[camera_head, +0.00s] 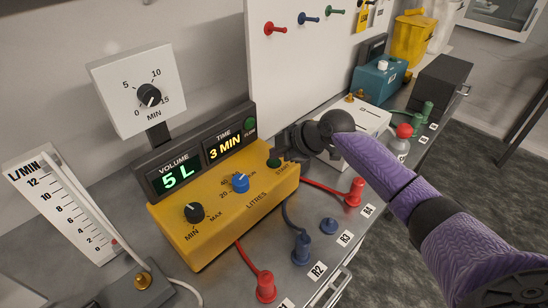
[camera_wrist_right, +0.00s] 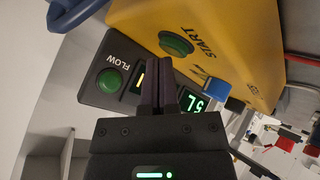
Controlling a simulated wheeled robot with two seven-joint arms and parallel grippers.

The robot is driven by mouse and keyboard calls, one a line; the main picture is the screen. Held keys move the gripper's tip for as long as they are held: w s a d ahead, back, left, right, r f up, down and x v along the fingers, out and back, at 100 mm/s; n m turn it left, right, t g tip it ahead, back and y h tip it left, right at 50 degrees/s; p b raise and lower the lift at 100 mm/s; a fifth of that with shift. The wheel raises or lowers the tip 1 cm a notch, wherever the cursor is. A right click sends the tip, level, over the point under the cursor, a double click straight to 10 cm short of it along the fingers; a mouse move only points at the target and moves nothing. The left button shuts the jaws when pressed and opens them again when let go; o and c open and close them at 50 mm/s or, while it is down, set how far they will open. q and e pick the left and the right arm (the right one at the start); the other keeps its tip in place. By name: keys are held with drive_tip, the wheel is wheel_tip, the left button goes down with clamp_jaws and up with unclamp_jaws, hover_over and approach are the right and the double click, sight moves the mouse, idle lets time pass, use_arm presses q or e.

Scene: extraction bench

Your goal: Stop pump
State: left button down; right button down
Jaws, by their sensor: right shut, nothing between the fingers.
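The yellow pump box (camera_head: 215,222) stands on the bench with a black MIN/MAX knob (camera_head: 195,212), a blue LITRES knob (camera_head: 240,182) and a green START button (camera_head: 273,162). Its display (camera_head: 200,160) reads volume 5 L and time 3 MIN, with a green FLOW light (camera_head: 249,123) at the right end. My right gripper (camera_head: 281,147) is shut and empty, close by the START button. In the right wrist view its fingers (camera_wrist_right: 159,66) point towards the START button (camera_wrist_right: 176,43); contact cannot be told. My left gripper is not in view.
A dial timer (camera_head: 150,95) stands behind the display, and a flow meter (camera_head: 62,207) is at the left. Red and blue tubes run to plugs such as the red one (camera_head: 265,287) along the front. A white box (camera_head: 355,124) sits right of the pump.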

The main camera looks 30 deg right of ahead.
sight(278, 161)
drive_tip(key=shift+r, duration=0.45)
drive_tip(key=shift+r+p, duration=0.1)
drive_tip(key=shift+p, duration=0.2)
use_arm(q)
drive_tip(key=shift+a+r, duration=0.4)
